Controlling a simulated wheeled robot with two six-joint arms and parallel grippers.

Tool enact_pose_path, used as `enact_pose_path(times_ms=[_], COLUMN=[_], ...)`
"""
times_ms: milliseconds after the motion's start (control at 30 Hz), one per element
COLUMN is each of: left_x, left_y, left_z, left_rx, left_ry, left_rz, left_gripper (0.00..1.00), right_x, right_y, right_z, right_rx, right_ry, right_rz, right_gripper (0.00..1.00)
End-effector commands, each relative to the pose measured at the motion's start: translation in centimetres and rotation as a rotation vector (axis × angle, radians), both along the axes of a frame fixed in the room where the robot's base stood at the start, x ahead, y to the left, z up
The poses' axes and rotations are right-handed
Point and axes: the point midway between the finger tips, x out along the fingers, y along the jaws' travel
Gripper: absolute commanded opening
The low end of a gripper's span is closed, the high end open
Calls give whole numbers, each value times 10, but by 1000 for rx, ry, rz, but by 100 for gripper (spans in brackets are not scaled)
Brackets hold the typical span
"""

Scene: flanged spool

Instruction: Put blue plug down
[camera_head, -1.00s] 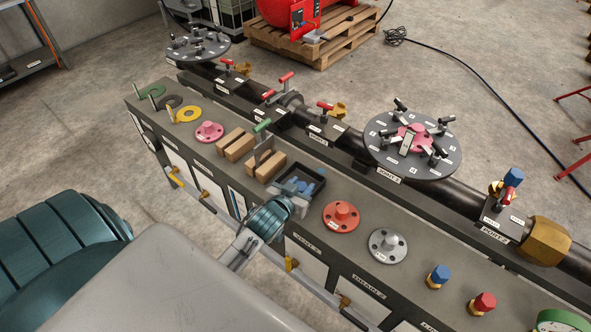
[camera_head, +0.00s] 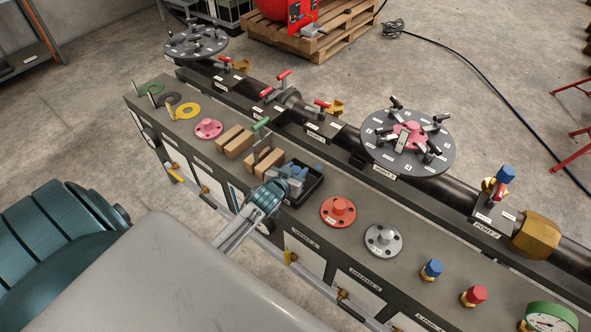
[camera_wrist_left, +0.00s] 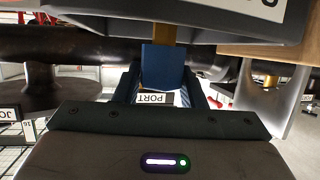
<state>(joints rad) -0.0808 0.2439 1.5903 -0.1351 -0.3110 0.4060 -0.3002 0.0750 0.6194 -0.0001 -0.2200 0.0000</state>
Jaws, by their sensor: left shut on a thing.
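My left gripper (camera_head: 291,177) is at the near edge of the black tray (camera_head: 313,190) on the bench, with its fingertips over the tray. In the left wrist view my gripper (camera_wrist_left: 162,82) is shut on a blue plug (camera_wrist_left: 162,62), whose brass end (camera_wrist_left: 162,34) points away from the wrist. In the head view bluish shapes show at the fingertips, too small to separate plug from fingers. Whether the plug touches the tray cannot be told. A similar blue-topped brass fitting (camera_head: 433,267) stands on the bench. My right gripper is not in view.
Wooden blocks (camera_head: 236,143) stand left of the tray. A red flange (camera_head: 338,211) and a grey flange (camera_head: 381,240) lie to its right, then a red-topped fitting (camera_head: 475,294) and a gauge (camera_head: 551,319). The pipe with a round plate (camera_head: 440,160) runs behind.

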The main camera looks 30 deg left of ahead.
Motion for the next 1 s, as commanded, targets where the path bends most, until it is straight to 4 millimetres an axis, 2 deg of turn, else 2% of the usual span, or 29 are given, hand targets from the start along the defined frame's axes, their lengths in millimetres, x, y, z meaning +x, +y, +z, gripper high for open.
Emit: enact_pose_path(times_ms=[100,133,233,633,767,1000], left_x=[0,0,0,-5,-22,-69], left_y=[0,0,0,0,-2,-8], left_z=[-2,-3,-2,1,6,22], left_rx=[0,0,0,1,4,2], left_ry=[-1,0,0,1,0,1], left_rz=[0,0,0,0,-1,-2], left_gripper=[8,39,58,59,59,59], right_x=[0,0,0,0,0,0], right_y=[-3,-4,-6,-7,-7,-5], right_z=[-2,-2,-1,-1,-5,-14], right_rx=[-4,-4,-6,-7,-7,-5], right_ry=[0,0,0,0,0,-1], right_rz=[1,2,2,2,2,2], right_gripper=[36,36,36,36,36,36])
